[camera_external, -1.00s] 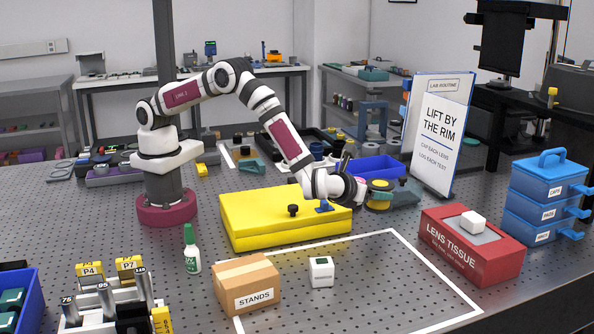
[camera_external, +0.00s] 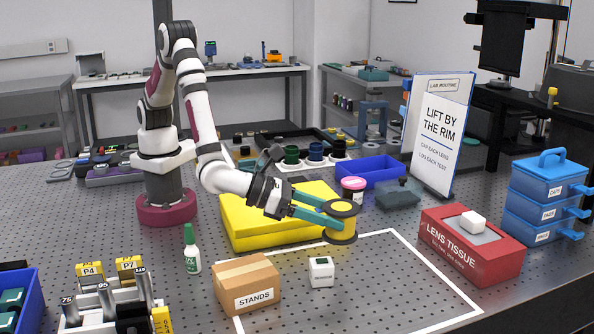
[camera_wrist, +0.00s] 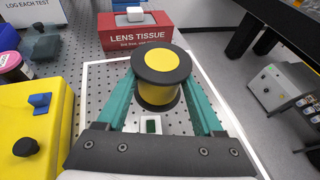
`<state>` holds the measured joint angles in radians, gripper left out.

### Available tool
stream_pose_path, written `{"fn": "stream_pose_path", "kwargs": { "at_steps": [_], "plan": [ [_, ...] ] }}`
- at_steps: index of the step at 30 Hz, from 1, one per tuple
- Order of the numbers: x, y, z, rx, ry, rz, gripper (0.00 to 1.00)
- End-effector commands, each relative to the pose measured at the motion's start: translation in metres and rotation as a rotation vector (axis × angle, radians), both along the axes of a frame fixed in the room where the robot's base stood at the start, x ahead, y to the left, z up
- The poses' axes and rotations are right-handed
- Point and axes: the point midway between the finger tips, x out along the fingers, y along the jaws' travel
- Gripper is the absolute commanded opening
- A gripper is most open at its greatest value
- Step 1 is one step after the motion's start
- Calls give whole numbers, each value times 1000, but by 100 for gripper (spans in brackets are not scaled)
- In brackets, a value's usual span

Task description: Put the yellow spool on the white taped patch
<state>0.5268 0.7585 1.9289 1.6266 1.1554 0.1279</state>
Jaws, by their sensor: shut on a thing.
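The yellow spool (camera_external: 341,222) has dark flanges at top and bottom and is upright. My gripper (camera_external: 332,217) is shut on it, with the teal fingers on either side. The spool also shows between the fingers in the wrist view (camera_wrist: 158,75). It appears held above the table, over the far edge of the white taped patch (camera_external: 400,290). The patch is a white tape outline on the perforated table, and its tape line also shows in the wrist view (camera_wrist: 86,90). Part of the far tape is hidden behind the spool and arm.
Inside the outline are a small white device (camera_external: 321,272) and a cardboard STANDS box (camera_external: 246,284) at its left edge. A red lens tissue box (camera_external: 470,247) stands on the right. A yellow case (camera_external: 270,229) lies behind left. The outline's front right is clear.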

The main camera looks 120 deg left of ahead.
Motion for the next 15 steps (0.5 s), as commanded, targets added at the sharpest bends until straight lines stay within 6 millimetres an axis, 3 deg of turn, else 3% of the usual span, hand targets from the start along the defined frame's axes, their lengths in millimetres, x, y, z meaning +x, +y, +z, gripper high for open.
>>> {"fn": "stream_pose_path", "kwargs": {
  "at_steps": [2, 4, 9, 15],
  "plan": [
    [-3, -6, -5, 2, -2, -44, 0],
    [3, 3, -14, 2, -2, -55, 0],
    [31, 50, -47, 2, -1, -51, 0],
    [54, 84, -70, 2, -4, -56, 0]
  ]
}}
